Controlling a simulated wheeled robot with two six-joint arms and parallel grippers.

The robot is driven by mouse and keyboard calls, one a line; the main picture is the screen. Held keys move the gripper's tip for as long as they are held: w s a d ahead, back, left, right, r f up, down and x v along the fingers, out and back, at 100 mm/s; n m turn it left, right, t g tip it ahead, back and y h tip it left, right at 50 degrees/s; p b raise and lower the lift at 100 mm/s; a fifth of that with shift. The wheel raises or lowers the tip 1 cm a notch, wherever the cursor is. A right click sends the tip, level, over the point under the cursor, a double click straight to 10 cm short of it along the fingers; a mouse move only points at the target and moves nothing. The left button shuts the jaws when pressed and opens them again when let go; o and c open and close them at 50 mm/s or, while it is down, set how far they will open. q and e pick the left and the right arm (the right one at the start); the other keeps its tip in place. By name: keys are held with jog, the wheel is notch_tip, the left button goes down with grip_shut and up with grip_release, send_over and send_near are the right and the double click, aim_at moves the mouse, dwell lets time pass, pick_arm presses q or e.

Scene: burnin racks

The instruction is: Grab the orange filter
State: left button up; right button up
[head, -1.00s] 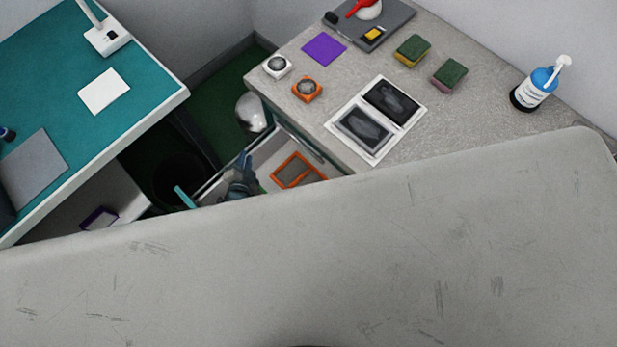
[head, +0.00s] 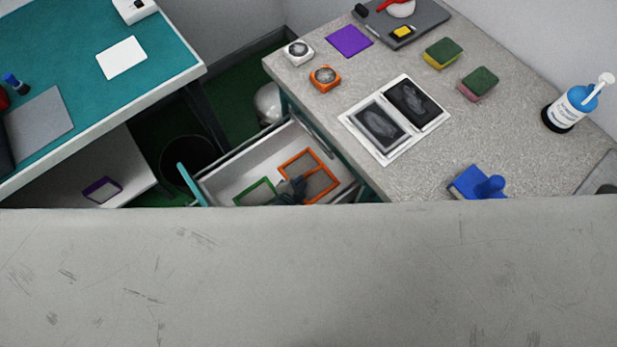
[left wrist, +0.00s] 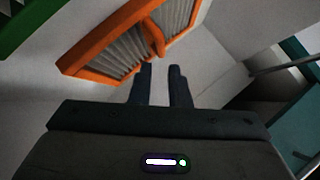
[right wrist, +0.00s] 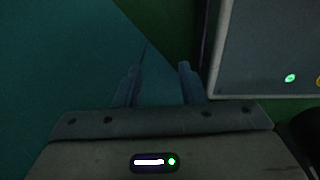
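The orange filter (head: 333,166) lies in the open drawer; its orange frame holds grey pleated panels. In the left wrist view the orange filter (left wrist: 100,62) fills the upper middle, just ahead of the fingertips. My left gripper (head: 293,187) is over the drawer at the filter's near left edge, partly hidden by the large grey surface in front. In the left wrist view my left gripper (left wrist: 161,70) has its fingers apart, with nothing seen between them; I cannot tell whether they touch the frame. My right gripper (right wrist: 158,72) is open and empty, outside the head view.
A green-framed filter (head: 256,191) lies left of the orange one in the drawer (head: 225,183). The worktop (head: 300,88) beside the drawer holds several items. A grey panel with a green light (right wrist: 265,50) is close to my right gripper. A large grey surface (head: 300,275) blocks the foreground.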

aim_at(308, 174)
pick_arm(q)
jog(key=shift+w+d+f+b, duration=0.1)
jog(key=shift+w+f+b, duration=0.15)
jog(key=shift+b, duration=0.05)
jog(key=b+x, duration=0.3)
jog(key=x, duration=0.1)
jog(key=shift+f+b, duration=0.15)
jog(key=shift+b, duration=0.15)
jog(key=shift+w+d, duration=0.1)
jog(key=shift+w, duration=0.15)
grip_shut()
